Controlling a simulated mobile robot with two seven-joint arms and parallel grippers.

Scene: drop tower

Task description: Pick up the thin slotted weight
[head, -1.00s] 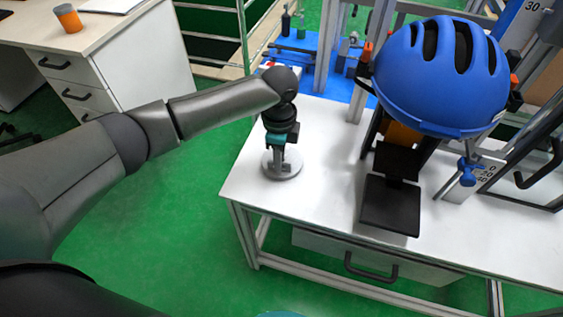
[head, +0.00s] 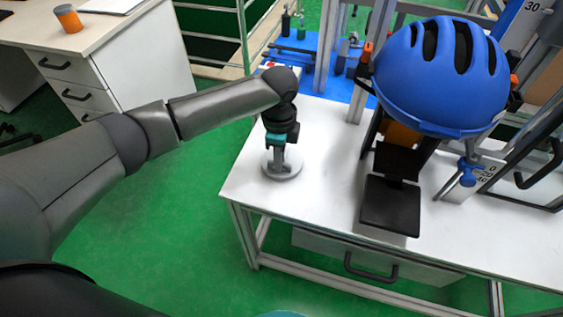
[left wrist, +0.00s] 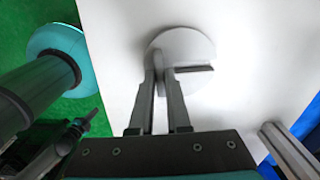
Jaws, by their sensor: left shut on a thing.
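The thin slotted weight (head: 283,171) is a pale grey disc over the white table, near the table's left corner. It also shows in the left wrist view (left wrist: 190,44), with a slot at its right side. My left gripper (head: 279,156) points down over it. In the left wrist view my left gripper's fingers (left wrist: 163,76) are nearly together and shut on the weight near its middle. Whether the disc touches the table or is just above it, I cannot tell. My right gripper is not in view.
A blue helmet (head: 436,75) sits on a rig to the right, with a black plate (head: 390,206) in front. A metal post (head: 360,85) stands behind the weight. The white table top (head: 320,190) between weight and plate is clear.

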